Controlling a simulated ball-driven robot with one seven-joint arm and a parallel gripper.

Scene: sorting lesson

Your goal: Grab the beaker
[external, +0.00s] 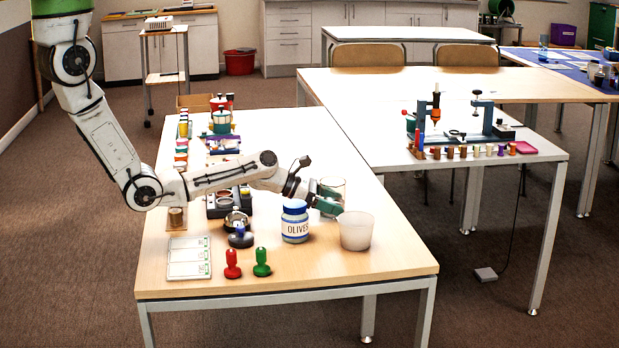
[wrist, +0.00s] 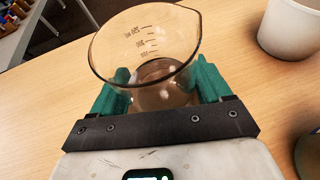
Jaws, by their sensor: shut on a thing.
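The beaker (wrist: 145,45) is clear glass with dark graduation marks and a pouring lip. In the wrist view it sits between the two green fingers of my gripper (wrist: 160,92), which are shut on it, one on each side. In the external view the beaker (external: 332,187) stands upright at the end of my gripper (external: 328,203), just behind the olives jar and the white tub. Its base is partly hidden, so I cannot tell if it touches the table.
The OLIVES jar (external: 295,222) stands left in front of my gripper, and a translucent white tub (external: 356,231) is close on the right. Red (external: 232,264) and green (external: 262,262) stamps stand near the front edge. The table (external: 330,278) is clear at front right.

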